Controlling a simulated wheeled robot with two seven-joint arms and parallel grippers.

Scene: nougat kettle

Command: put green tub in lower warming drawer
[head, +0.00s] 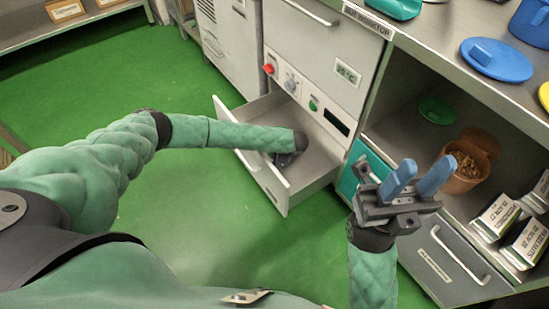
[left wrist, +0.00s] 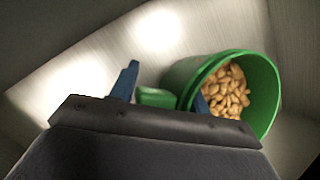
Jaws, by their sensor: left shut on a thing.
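The green tub (left wrist: 262,95) shows in the left wrist view, filled with tan nuts. It looks tilted in that view, with grey metal walls around it. My left gripper (left wrist: 165,90) is shut on the tub's green grip block, one blue finger on the far side and the other against the tub. In the head view my left gripper (head: 285,158) reaches down inside the open warming drawer (head: 249,165); its fingers and the tub are hidden there by my wrist. I cannot tell whether the tub touches the drawer floor. My right gripper (head: 424,166) is open and empty, in front of the shelf.
The cabinet front (head: 325,60) with knobs and a display rises behind the drawer. To the right, a shelf holds a green lid (head: 438,110), a brown tub (head: 465,170) and cartons (head: 497,215). A blue lid (head: 497,60) lies on the counter. Green floor at left is clear.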

